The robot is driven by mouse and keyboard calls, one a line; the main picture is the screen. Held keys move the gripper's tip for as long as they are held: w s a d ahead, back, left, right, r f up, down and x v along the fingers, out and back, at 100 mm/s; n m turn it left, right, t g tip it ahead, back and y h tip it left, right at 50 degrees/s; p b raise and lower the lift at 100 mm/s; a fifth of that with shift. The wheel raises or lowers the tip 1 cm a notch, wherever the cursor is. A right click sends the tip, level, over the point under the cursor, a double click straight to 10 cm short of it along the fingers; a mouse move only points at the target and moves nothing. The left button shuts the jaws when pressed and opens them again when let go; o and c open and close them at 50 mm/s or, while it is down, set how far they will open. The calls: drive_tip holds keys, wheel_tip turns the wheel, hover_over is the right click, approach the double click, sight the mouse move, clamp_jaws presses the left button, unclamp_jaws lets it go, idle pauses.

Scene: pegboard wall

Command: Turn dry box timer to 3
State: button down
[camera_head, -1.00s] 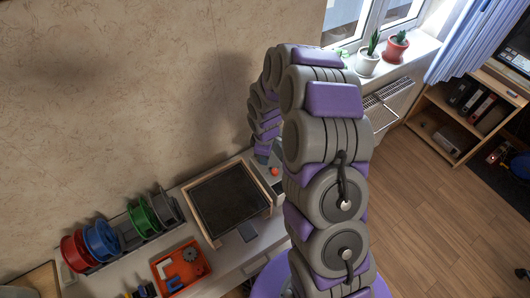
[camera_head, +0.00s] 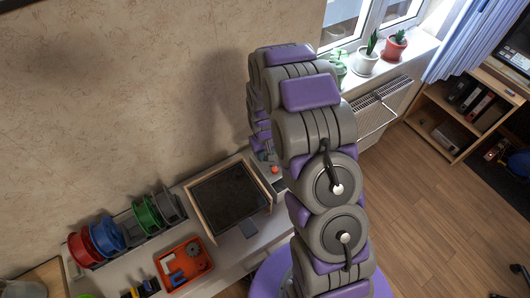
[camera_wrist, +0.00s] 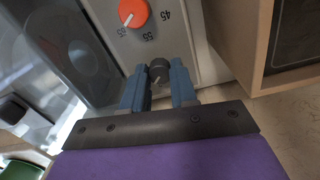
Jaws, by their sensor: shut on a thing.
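The dry box panel (camera_wrist: 190,50) is pale grey and fills the upper middle of the wrist view. It carries an orange dial (camera_wrist: 133,12) with the numbers 45 and 55 beside it. Below that is a small dark knob (camera_wrist: 158,68). My gripper (camera_wrist: 158,76) has its two blue fingers on either side of this dark knob and is shut on it. The knob's own scale is hidden or unreadable, so I cannot tell its setting. In the head view the orange dial (camera_head: 275,169) shows behind my arm; my gripper is hidden there.
A wood-framed dark plate (camera_head: 230,200) stands left of the dry box. Coloured spools (camera_head: 126,232) and an orange tray (camera_head: 184,264) are further left on the bench. In the wrist view a wooden edge (camera_wrist: 258,45) is close on the right.

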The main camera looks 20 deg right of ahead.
drive_tip(key=shift+w+m, duration=0.15)
drive_tip(key=shift+m, duration=0.95)
drive_tip(key=c, duration=0.9)
unclamp_jaws()
drive_tip(key=r, duration=0.5)
drive_tip(key=r+p, duration=0.1)
drive_tip(key=r, duration=0.5)
drive_tip(key=r+p, duration=0.1)
drive_tip(key=r, duration=0.5)
drive_tip(key=shift+a+r, duration=0.15)
drive_tip(key=shift+a, duration=0.1)
